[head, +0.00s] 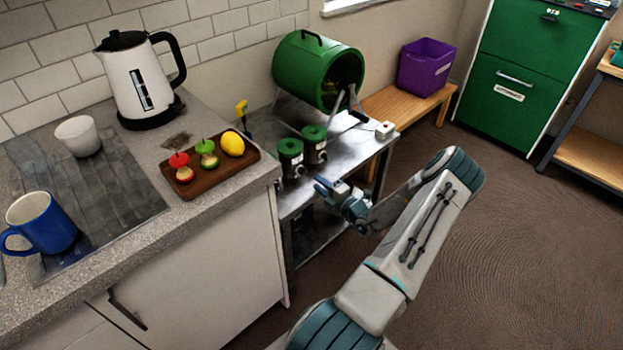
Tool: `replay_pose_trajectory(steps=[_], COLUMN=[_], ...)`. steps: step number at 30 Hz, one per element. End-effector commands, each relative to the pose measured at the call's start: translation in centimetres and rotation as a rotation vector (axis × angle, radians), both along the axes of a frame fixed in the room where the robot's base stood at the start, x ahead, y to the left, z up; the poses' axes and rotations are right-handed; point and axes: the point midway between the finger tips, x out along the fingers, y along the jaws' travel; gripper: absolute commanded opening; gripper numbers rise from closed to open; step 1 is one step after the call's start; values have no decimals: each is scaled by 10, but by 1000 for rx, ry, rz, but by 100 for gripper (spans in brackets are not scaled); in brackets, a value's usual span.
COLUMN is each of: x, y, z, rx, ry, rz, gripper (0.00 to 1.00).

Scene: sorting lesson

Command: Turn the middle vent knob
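I cannot make out a part that is clearly the middle vent knob. Two dark grey canisters with green tops stand on the metal table (362,152), a left one (291,159) and a right one (314,146). Each has a small round fitting low on its side. A green drum (305,68) with an open dark end lies on a stand behind them. My gripper (322,187) is at the table's front edge, below and just right of the canisters, seemingly apart from them. Its fingertips are small in view, and I cannot tell their gap. Nothing is visibly held.
A counter at left holds a kettle (142,80), a blue mug (42,221), a white cup (78,136) and a wooden board (219,179) with a lemon (232,144). A purple bin (426,66) sits on a bench behind. The floor at right is clear.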

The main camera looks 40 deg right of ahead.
Motion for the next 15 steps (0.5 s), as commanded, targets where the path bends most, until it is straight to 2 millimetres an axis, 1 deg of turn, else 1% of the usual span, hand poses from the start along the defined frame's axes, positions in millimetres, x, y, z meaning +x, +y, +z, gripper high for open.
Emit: replay_pose_trajectory(steps=[1,6,10,15], x=[-13,-50,-69,-81], y=[-2,-5,-6,-7], z=[0,0,0,0], rx=[1,1,1,0], ry=[2,1,1,0], rz=[-4,-3,-2,0], gripper=[30,30,30,30])
